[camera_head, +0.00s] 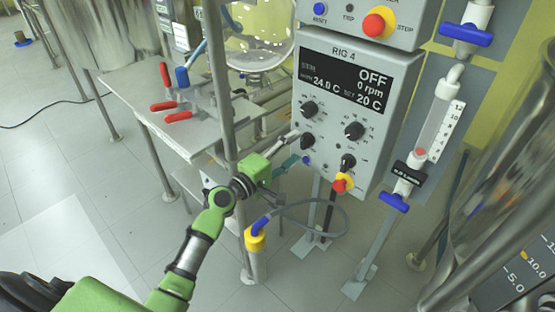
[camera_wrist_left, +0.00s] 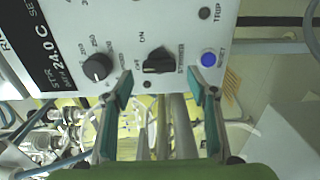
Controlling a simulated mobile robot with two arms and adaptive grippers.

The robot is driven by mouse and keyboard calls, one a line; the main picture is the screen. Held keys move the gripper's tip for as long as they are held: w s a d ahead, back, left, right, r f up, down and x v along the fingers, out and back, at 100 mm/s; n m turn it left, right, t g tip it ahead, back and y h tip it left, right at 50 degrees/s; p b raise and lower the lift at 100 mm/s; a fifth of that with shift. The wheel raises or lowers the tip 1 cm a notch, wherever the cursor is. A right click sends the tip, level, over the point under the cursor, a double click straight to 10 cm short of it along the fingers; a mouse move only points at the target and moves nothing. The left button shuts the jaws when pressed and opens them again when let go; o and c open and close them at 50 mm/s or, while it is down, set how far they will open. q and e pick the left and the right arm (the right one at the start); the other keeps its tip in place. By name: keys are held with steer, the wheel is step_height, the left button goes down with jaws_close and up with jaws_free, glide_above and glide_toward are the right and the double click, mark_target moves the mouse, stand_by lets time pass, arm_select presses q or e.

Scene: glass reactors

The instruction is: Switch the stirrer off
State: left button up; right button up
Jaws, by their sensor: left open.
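The control box marked RIG 4 (camera_head: 358,60) has a dark display (camera_head: 345,82) reading OFF, 0 rpm, 24.0 C and 20 C. The black stirrer switch (camera_head: 307,141) is at the lower left of its panel. It also shows in the left wrist view (camera_wrist_left: 157,61), with OFF and ON labels beside it; I cannot tell for sure which label it points to. My left gripper (camera_head: 290,148) is open at the panel. In the left wrist view its teal fingertips (camera_wrist_left: 160,90) are apart, one on each side below the switch, with nothing between them. My right gripper is not in view.
A speed knob (camera_wrist_left: 97,67) and a blue reset button (camera_wrist_left: 208,60) flank the switch. A vertical steel post (camera_head: 226,80) stands close to my left arm. A yellow-and-red emergency stop (camera_head: 375,25) is above. A grey cable loops below the box.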

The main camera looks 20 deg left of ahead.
arm_select(q)
steer(key=v, duration=0.8)
steer(key=shift+s, duration=0.3)
steer(key=shift+a, duration=0.1)
